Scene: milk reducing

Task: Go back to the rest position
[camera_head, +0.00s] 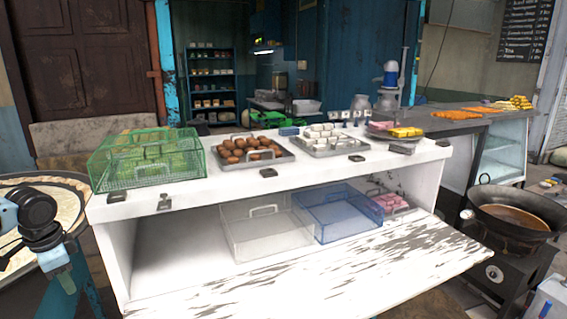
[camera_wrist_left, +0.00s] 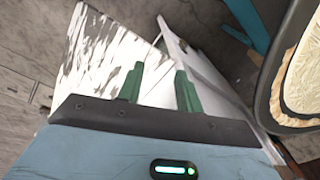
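My left gripper (camera_head: 66,281) hangs at the left edge in the head view, in front of a wide pan (camera_head: 75,183) and left of the white counter (camera_head: 110,208). In the left wrist view the two green fingers of the left gripper (camera_wrist_left: 158,88) stand apart with nothing between them. The counter's worn white lower board (camera_wrist_left: 108,55) shows beyond them. I cannot make out my right gripper in either view.
On the counter are a green mesh basket (camera_head: 150,160), a tray of brown balls (camera_head: 250,151) and a tray of white pieces (camera_head: 325,140). Clear and blue bins (camera_head: 340,213) sit on the lower shelf. A dark wok (camera_head: 490,196) stands at right.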

